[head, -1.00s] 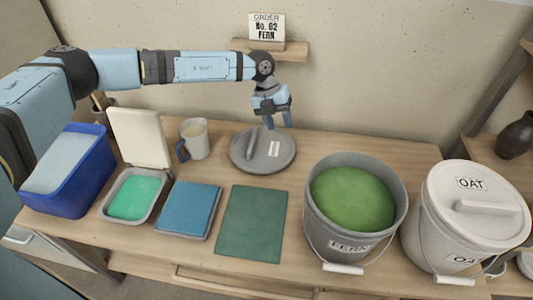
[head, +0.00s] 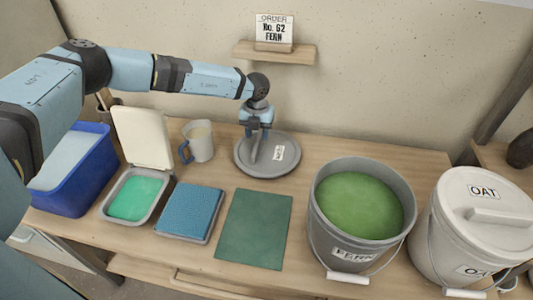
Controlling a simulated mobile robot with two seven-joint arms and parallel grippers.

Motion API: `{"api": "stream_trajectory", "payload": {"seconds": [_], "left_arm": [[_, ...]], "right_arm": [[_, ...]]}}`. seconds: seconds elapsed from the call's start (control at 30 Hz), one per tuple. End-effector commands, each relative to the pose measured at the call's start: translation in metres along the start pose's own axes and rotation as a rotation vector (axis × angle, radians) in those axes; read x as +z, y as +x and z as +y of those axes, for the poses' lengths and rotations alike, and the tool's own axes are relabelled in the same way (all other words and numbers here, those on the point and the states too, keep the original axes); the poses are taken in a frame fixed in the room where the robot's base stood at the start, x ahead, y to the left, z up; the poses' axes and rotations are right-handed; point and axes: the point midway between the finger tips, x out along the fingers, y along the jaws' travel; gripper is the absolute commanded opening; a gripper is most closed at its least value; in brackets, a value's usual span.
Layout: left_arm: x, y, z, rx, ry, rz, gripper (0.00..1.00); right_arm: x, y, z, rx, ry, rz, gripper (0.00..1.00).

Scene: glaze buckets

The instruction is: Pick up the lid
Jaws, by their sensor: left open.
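The lid (head: 285,161) is a round grey disc with a raised bar handle and a small white label. It lies flat at the back middle of the table. My left gripper (head: 257,134) points down over the handle, at the lid's left part. Its fingers are open and appear to be on either side of the handle's upper end; I cannot tell whether they touch it. The open FERN bucket (head: 316,210), full of green glaze, stands to the right of the lid. My right gripper is not in view.
A mug (head: 201,141) stands close left of the lid. A green mat (head: 252,230) and a blue sponge-like block (head: 190,208) lie in front. A lidded OAT bucket (head: 450,240) stands at the right. A small shelf (head: 300,56) with an order card is on the wall behind.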

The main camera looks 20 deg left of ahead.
Motion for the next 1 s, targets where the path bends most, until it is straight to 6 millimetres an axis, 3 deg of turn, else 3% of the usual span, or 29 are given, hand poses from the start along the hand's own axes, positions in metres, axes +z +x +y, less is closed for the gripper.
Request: {"api": "stream_trajectory", "payload": {"seconds": [0.3,1.0], "left_arm": [[-0.001,0.045,0.002,0.001,0.000,0.001,0.44],[-0.001,0.050,0.002,0.000,-0.001,0.002,0.44]], "right_arm": [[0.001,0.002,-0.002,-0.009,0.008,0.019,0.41],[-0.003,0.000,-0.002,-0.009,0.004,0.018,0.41]]}}
